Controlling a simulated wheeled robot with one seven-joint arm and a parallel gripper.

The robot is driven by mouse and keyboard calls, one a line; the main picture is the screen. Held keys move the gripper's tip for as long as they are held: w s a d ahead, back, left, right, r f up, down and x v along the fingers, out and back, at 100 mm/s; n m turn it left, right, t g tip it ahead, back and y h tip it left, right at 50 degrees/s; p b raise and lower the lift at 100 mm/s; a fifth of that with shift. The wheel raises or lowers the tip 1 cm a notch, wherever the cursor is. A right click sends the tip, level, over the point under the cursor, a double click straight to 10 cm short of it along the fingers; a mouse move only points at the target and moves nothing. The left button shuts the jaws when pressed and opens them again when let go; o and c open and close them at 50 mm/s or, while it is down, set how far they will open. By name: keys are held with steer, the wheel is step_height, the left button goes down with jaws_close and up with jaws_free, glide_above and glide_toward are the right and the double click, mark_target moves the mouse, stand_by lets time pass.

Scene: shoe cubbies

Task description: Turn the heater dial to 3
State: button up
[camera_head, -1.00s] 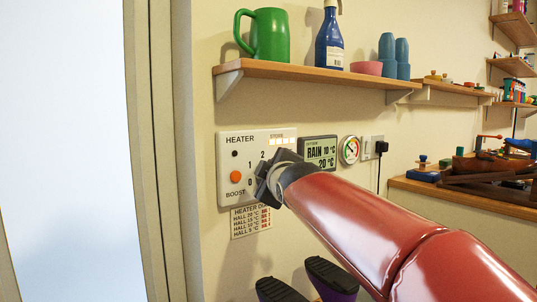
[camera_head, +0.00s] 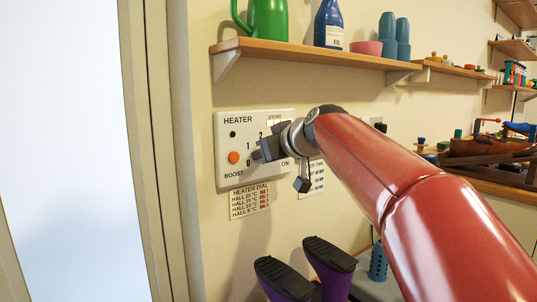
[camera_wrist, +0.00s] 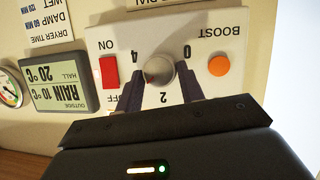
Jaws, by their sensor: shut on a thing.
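The white heater panel (camera_head: 229,180) is on the wall below the shelf. It appears upside down in the wrist view (camera_wrist: 226,46). My gripper (camera_head: 262,150) is at the panel's middle. In the wrist view its two dark fingers are shut on the grey round dial (camera_wrist: 159,70), one on each side. A small red mark shows on the dial's left part in that view, towards the left finger. The printed 0, 2 and 4 show around the dial; the fingers cover the places between them. The exact setting is hard to read.
An orange boost button (camera_wrist: 219,65) and a red switch (camera_wrist: 108,71) flank the dial. A display (camera_wrist: 54,84) hangs beside the panel. A heater dial chart (camera_head: 250,199) is below.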

steer(key=shift+w+d+m+g+y, duration=0.1)
steer(key=shift+m+g+y, duration=0.3)
steer(key=shift+m, duration=0.3)
steer(key=shift+f, duration=0.1)
steer(key=o, duration=1)
steer(key=v, duration=0.7)
steer(key=shift+s+d+b, duration=0.2)
steer(key=shift+s+b, duration=0.1)
steer(key=shift+b, duration=0.15)
